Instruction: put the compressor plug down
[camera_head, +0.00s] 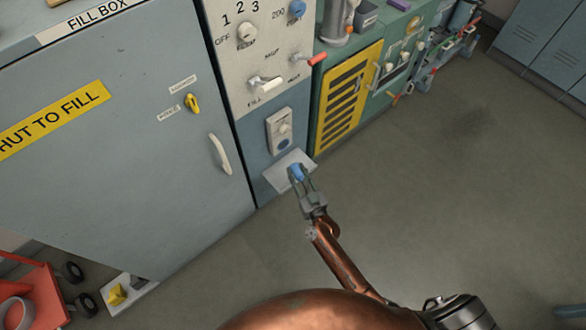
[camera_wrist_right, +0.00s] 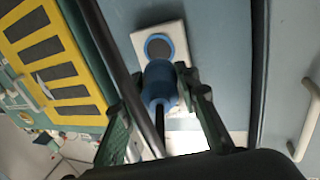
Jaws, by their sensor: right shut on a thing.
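The compressor plug (camera_head: 297,171) is a blue cylinder in the head view, between the fingertips of my right gripper (camera_head: 299,180). My right gripper is shut on it. In the right wrist view the blue plug (camera_wrist_right: 160,84) shows its ribbed collar, with a black cable running back toward the gripper. A pale shelf (camera_head: 276,182) projects at the foot of the control panel, and the plug is over it in the head view. I cannot tell whether the plug touches the shelf. The wall socket (camera_head: 281,133), a pale plate with a round blue-ringed port, is above it. My left gripper is out of view.
The grey fill box (camera_head: 130,150) with a white handle stands left of the panel. A green cabinet with a yellow slotted grille (camera_head: 349,98) stands right of the shelf. A red cart (camera_head: 30,290) is at lower left.

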